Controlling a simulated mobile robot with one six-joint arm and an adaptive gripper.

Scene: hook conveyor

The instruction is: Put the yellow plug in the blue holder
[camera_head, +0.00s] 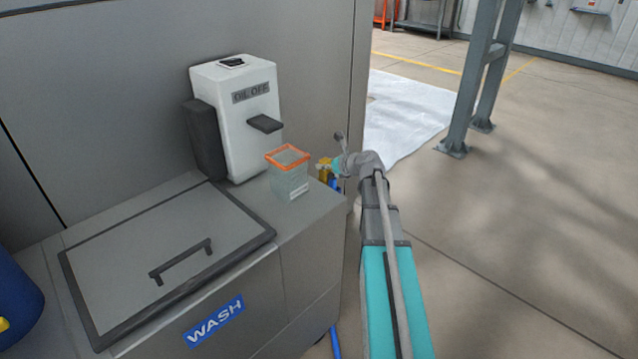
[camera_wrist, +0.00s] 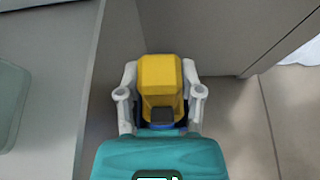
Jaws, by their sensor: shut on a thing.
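The yellow plug (camera_wrist: 160,76) is a blocky piece between the two grey fingers of my gripper (camera_wrist: 160,95) in the wrist view. My gripper is shut on it. In the head view the yellow plug (camera_head: 323,170) shows small at my gripper (camera_head: 333,168), just past the right edge of the wash cabinet. A bit of blue, likely the blue holder (camera_head: 333,182), shows just below the plug. A blue edge also shows at the plug's near end in the wrist view. I cannot tell whether the plug is inside the holder or only beside it.
The grey wash cabinet (camera_head: 255,275) is close on the left, with a clear orange-rimmed container (camera_head: 289,178) near its right edge. A white oil-off dispenser (camera_head: 237,115) stands behind. A blue hose (camera_head: 335,343) runs low beside the cabinet. The floor to the right is open.

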